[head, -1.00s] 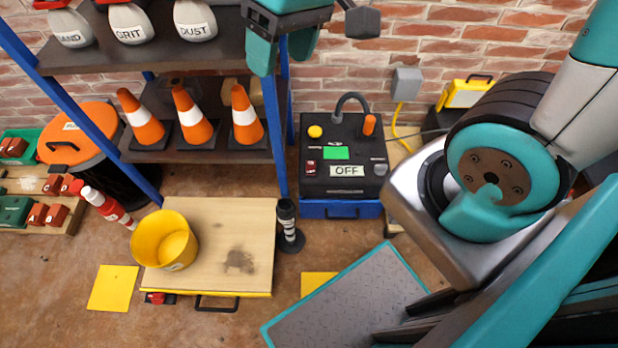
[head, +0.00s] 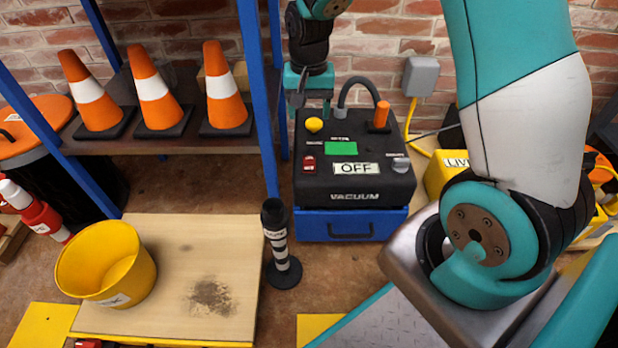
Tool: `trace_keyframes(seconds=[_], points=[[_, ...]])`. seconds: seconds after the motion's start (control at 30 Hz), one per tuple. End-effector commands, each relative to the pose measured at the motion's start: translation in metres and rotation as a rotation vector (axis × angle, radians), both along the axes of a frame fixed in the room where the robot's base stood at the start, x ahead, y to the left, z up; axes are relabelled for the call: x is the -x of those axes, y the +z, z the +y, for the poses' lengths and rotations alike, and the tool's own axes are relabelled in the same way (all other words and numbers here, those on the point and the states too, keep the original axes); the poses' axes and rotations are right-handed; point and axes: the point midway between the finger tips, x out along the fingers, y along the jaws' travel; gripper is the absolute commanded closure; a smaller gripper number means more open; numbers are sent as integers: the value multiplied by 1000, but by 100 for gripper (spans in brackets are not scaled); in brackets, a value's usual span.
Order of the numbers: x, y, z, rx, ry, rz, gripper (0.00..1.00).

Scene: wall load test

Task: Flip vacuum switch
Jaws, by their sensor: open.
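The vacuum box (head: 345,205) is a black-topped unit on a blue base, standing on the floor near the brick wall. Its top carries a small red switch (head: 309,163), a white "OFF" sign (head: 356,169), a green panel (head: 341,148), a yellow knob (head: 314,125), a grey knob (head: 401,165) and an upright orange handle (head: 380,115). My gripper (head: 309,104) is open, pointing down over the back left of the box, behind the yellow knob. I cannot tell its exact height above the box. No object shows between its fingers.
A blue-framed shelf (head: 257,100) with orange cones (head: 226,95) stands left of the box. A black striped post (head: 277,245) stands front left. A yellow bucket (head: 107,265) sits on a stained wooden board (head: 235,255). A grey wall box (head: 418,76) has a yellow cable.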

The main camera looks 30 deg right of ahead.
Motion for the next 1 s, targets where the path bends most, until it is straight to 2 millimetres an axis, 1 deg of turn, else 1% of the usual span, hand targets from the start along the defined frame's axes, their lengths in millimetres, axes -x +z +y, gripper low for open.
trace_keyframes(seconds=[0.17,0.5,0.7,0.83,1.0], points=[[0,-23,-1,1,-3,2,38],[0,-102,0,1,-1,3,38],[0,-143,0,0,-1,2,38],[0,-161,0,0,-1,1,38],[0,-172,0,1,-1,-1,38]])
